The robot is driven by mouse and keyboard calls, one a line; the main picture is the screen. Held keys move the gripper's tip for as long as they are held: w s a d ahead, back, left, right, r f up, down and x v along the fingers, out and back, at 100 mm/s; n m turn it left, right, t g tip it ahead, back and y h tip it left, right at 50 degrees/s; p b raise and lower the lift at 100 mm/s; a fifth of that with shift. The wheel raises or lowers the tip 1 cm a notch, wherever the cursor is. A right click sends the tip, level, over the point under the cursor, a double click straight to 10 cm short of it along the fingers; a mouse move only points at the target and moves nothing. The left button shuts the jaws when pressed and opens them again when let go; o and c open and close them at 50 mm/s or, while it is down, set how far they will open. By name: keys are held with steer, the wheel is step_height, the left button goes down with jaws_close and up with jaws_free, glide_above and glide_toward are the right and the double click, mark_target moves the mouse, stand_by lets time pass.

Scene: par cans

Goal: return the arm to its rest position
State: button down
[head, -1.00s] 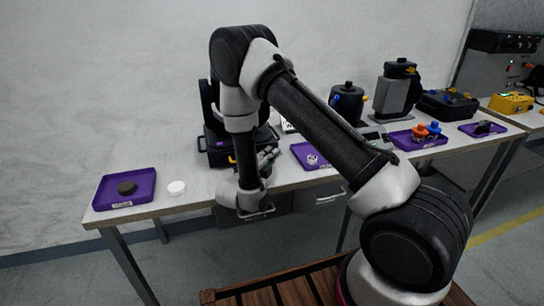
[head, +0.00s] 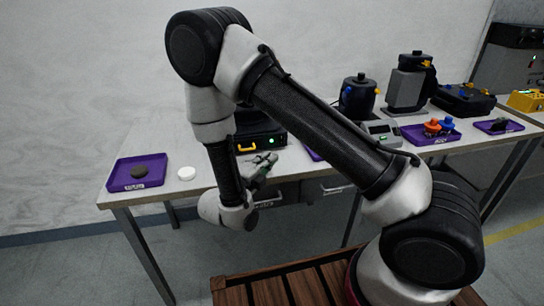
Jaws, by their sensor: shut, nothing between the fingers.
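My gripper (head: 268,161) is at the end of my folded arm, in the middle of the head view. It is small in the picture and points up and to the right, near the front edge of the bench (head: 178,205). It looks shut, and nothing shows between its fingers. My arm crosses the view and hides part of the bench and the things behind it.
A purple tray (head: 120,184) with a dark disc (head: 139,171) and a white disc (head: 187,173) are at bench left. A black can (head: 357,100), a grey-black device (head: 407,88) and a purple tray (head: 415,137) with orange and blue parts stand right. Floor left is clear.

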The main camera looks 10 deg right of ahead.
stand_by(0.3)
steer(key=s+d+r+m+g, duration=0.2)
steer(key=s+d+m+g, duration=0.45)
steer(key=m, duration=0.55)
steer(key=s+d+r+m+g, duration=0.3)
steer(key=s+d+m+g, duration=0.35)
steer(key=m, duration=0.55)
steer(key=s+d+r+m+t+y, duration=0.2)
steer(key=s+r+m+y, duration=0.4)
steer(key=r+m, duration=0.4)
steer(key=s+d+r+m+t+y, duration=0.2)
steer(key=s+d+r+m+y, duration=0.2)
steer(key=s+r+m+y, duration=0.3)
step_height(320, 180, up, 3)
steer(key=m, duration=0.3)
steer(key=shift+s+d+r+m+t, duration=0.2)
steer(key=shift+s+d+m+t, duration=0.1)
steer(key=shift+t, duration=0.1)
